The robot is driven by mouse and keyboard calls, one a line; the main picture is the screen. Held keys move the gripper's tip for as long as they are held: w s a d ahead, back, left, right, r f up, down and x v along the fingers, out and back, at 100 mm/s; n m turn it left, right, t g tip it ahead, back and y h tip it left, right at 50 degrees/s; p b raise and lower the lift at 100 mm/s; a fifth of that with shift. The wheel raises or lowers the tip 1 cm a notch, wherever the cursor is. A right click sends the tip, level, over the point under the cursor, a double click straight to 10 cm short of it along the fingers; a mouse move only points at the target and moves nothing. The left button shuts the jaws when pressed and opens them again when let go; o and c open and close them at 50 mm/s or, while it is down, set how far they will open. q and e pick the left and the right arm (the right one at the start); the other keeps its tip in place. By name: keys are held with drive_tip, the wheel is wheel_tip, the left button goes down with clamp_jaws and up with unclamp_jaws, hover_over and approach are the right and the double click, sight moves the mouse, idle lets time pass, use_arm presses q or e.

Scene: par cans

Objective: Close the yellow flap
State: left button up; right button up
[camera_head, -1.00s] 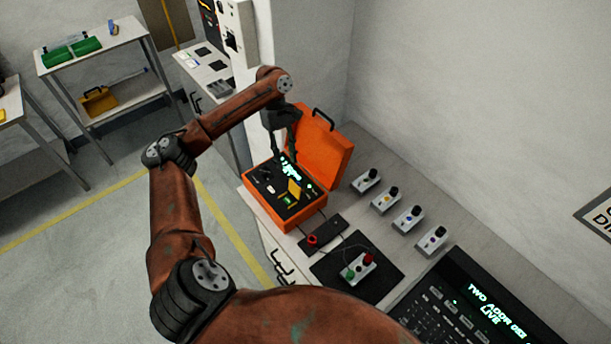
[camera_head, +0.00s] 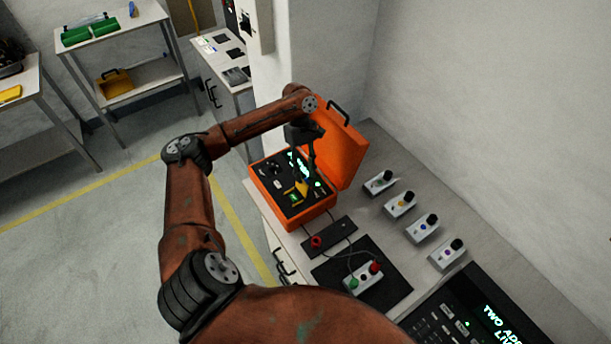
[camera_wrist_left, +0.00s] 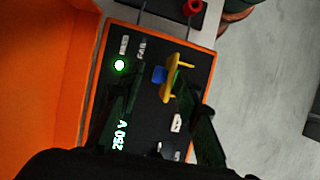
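The yellow flap (camera_head: 301,187) stands raised on the black panel inside the open orange case (camera_head: 315,214). In the left wrist view the yellow flap (camera_wrist_left: 174,80) shows nearly edge-on, with a small blue part beside it. My left gripper (camera_head: 311,174) hangs over the panel, its fingers pointing down close to the flap. In the left wrist view the left gripper's (camera_wrist_left: 158,76) two dark fingers are apart, with nothing held between them. Its tips are near the flap; whether one touches it I cannot tell. My right gripper is not in view.
The case's raised orange lid (camera_head: 345,150) stands close behind the gripper. A red-button box (camera_head: 316,243), a pad with a two-button box (camera_head: 363,278) and several grey switch boxes (camera_head: 401,204) share the bench. A black console (camera_head: 470,310) lies at lower right.

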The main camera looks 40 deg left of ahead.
use_arm(q)
drive_tip(key=shift+x, duration=0.75)
drive_tip(key=shift+c, duration=0.5)
clamp_jaws()
